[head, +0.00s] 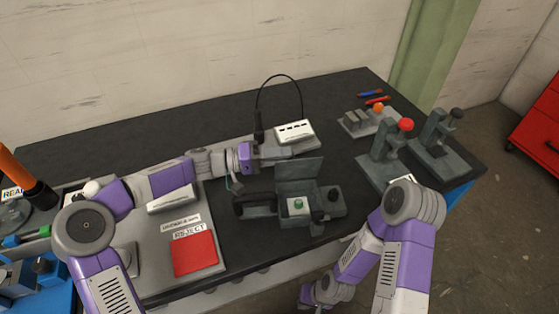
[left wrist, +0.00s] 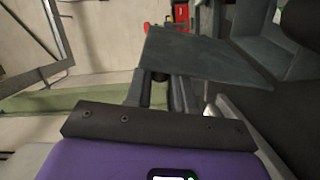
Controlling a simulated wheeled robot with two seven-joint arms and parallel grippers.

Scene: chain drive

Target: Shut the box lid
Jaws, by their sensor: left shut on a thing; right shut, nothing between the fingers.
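The grey box (head: 270,222) stands on the dark bench, with its flat lid (head: 303,168) raised along the back edge. Inside the box is a pale block with a green round top (head: 298,205). My left gripper (head: 279,160) is at the upper left of the lid and is shut on the lid. In the left wrist view the lid (left wrist: 205,55) extends up and right from the fingers (left wrist: 170,92). My right gripper (head: 308,296) is low, in front of the bench and away from the box, shut and empty; its fingertips are hard to make out.
A white-topped device (head: 294,131) with a black cable stands behind the lid. Lever fixtures with a red knob (head: 406,124) and a dark knob (head: 456,113) stand at right. A red reject mat (head: 194,254) lies left of the box. The back left of the bench is clear.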

